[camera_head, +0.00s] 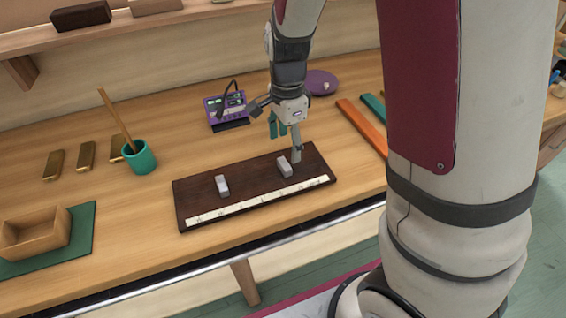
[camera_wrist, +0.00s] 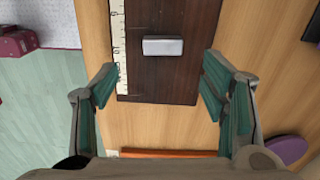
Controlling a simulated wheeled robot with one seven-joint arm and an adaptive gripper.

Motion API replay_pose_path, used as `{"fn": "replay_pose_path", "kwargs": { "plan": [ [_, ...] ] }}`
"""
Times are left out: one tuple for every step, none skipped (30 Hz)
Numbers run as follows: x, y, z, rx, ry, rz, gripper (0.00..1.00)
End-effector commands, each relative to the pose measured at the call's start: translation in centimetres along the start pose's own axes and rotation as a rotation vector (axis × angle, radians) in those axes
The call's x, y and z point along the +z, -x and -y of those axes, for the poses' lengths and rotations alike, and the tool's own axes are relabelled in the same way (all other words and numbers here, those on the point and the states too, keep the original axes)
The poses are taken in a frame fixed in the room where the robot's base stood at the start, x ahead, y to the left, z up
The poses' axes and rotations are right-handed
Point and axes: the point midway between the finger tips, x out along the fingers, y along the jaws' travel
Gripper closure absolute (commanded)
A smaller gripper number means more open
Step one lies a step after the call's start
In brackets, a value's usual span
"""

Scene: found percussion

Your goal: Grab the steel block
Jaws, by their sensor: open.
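Two small silver-grey blocks lie on a dark wooden board in the head view, a left one (camera_head: 222,186) and a right one (camera_head: 284,167). I cannot tell by looks which is steel. My gripper (camera_head: 285,142) is above the board's right end, close to the right block. In the wrist view a grey block (camera_wrist: 163,47), seemingly the right one, lies on the board (camera_wrist: 160,80). My open, empty gripper (camera_wrist: 160,72) has its teal-padded fingers wide apart, with the block beyond the fingertips and between their lines. The left block is not visible there.
A white marked strip (camera_head: 255,203) runs along the board's front edge. A purple device (camera_head: 226,107) stands behind, and an orange bar (camera_head: 362,127) lies to the right. A teal cup with a stick (camera_head: 140,158), gold bars (camera_head: 87,155) and a wooden box (camera_head: 35,235) are left.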

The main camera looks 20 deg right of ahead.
Motion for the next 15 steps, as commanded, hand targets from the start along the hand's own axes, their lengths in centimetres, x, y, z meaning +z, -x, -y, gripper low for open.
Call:
{"fn": "replay_pose_path", "kwargs": {
  "plan": [
    [0.0, -0.8, 0.0, 0.003, -0.002, 0.001, 0.33],
    [0.0, -1.2, 0.0, 0.002, -0.002, 0.000, 0.33],
    [-0.1, -1.6, 0.0, 0.002, -0.001, 0.000, 0.33],
    [-0.1, -1.8, 0.0, 0.001, -0.001, 0.000, 0.33],
    [-0.1, -1.9, 0.0, 0.000, 0.000, 0.000, 0.33],
    [0.0, -2.1, 0.0, -0.001, 0.000, 0.000, 0.33],
    [0.0, -2.2, 0.0, -0.001, 0.000, 0.000, 0.33],
    [0.0, -2.4, 0.0, 0.000, 0.000, 0.000, 0.33],
    [0.0, -2.7, 0.1, 0.001, 0.001, 0.000, 0.33],
    [0.1, -3.0, 0.1, 0.002, 0.000, 0.000, 0.33],
    [0.1, -3.4, 0.1, 0.002, 0.000, 0.000, 0.33],
    [0.2, -4.0, 0.2, 0.003, -0.001, 0.000, 0.33],
    [0.2, -4.5, 0.2, 0.004, -0.001, 0.000, 0.33],
    [0.2, -4.9, 0.3, 0.003, -0.001, 0.000, 0.33],
    [0.3, -5.5, 0.4, 0.004, -0.001, 0.000, 0.33]
  ]
}}
